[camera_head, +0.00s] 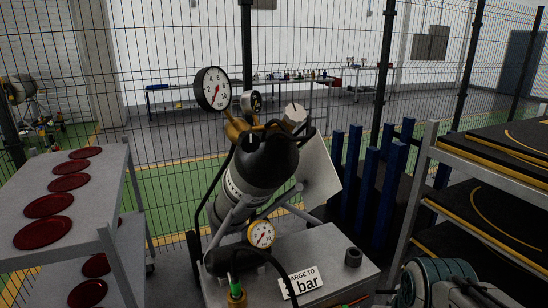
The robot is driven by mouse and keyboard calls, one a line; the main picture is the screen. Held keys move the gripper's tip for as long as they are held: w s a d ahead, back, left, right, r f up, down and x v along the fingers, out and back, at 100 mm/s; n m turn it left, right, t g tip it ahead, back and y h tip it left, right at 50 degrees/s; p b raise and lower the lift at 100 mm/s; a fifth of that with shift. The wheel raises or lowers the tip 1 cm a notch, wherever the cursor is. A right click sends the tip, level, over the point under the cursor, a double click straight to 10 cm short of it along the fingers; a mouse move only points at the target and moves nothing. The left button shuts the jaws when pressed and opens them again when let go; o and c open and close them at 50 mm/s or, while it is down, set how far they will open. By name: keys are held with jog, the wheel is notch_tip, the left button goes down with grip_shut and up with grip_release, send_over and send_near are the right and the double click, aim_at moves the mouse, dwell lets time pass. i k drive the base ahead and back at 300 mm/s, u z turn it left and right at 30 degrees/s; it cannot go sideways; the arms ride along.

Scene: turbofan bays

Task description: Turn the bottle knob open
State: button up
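A dark grey gas bottle (240,184) with a black shoulder leans up to the right on its trolley in the camera_head view. At its top right sits a silvery faceted knob (294,113), with black curved parts close below it. A brass regulator (237,129) is at its top left, with a large white gauge (213,89) and a smaller dark gauge (251,102). I cannot tell from this view how far the knob is turned. I cannot make out my gripper, and nothing is seen gripping the knob.
A grey box (335,266) with a "charge to bar" label and another gauge (261,234) stands in front. A left cart (98,200) carries red discs. A right rack (428,150) holds dark panels. Blue posts (368,185) and a wire fence stand behind.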

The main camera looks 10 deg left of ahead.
aim_at(295, 114)
jog(key=u, duration=0.5)
jog(key=k, duration=0.6)
jog(key=u, duration=0.3)
jog(key=i, duration=1)
jog(key=z, duration=0.35)
